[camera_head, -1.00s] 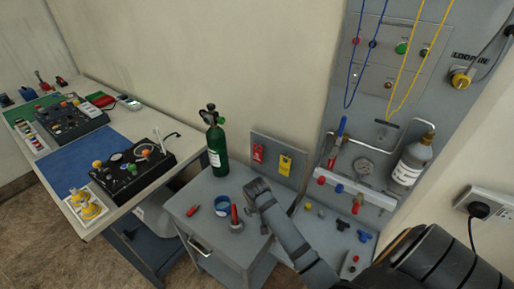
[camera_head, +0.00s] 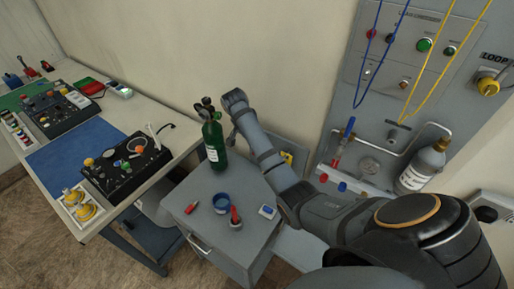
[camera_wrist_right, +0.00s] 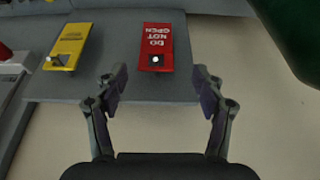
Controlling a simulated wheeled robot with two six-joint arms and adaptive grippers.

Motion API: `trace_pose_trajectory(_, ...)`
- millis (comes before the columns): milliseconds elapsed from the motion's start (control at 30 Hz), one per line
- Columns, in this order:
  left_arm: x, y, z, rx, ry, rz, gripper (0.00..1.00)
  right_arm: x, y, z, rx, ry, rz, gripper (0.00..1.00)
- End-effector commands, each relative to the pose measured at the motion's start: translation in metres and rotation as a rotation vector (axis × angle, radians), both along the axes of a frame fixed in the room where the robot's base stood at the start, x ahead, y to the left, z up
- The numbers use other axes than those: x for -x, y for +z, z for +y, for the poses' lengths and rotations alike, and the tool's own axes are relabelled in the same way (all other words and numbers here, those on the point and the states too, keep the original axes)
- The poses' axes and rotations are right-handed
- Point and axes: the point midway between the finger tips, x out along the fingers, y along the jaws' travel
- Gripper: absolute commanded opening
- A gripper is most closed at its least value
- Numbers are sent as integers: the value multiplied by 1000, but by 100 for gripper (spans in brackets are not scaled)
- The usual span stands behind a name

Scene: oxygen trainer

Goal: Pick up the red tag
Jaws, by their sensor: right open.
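The red tag (camera_wrist_right: 160,40) reads "DO NOT OPEN", upside down in the right wrist view. It hangs by a hole on a small peg on a grey panel (camera_wrist_right: 115,30). My right gripper (camera_wrist_right: 160,85) is open and empty, its two fingers apart on either side below the tag, not touching it. In the head view my right arm reaches past the green cylinder and hides the red tag and its own fingers. My left gripper is in neither view.
A yellow tag (camera_wrist_right: 70,45) hangs beside the red one; its edge shows in the head view (camera_head: 287,157). The green cylinder (camera_head: 214,142) stands close to my right arm and fills the wrist view's upper right corner. A blue cup (camera_head: 221,203) stands on the grey cabinet.

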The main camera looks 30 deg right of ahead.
Motion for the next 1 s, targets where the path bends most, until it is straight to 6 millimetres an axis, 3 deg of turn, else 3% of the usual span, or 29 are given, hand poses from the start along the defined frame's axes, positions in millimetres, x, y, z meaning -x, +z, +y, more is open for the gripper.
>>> trace_pose_trajectory(233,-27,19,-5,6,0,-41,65,0,-13,-11,2,-1,3,70)
trace_pose_trajectory(433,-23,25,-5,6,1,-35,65,-4,-43,-22,0,1,1,70)
trace_pose_trajectory(700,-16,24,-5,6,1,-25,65,-5,-48,-23,0,2,-3,68)
trace_pose_trajectory(1000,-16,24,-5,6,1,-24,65,-5,-47,-23,0,2,-3,28)
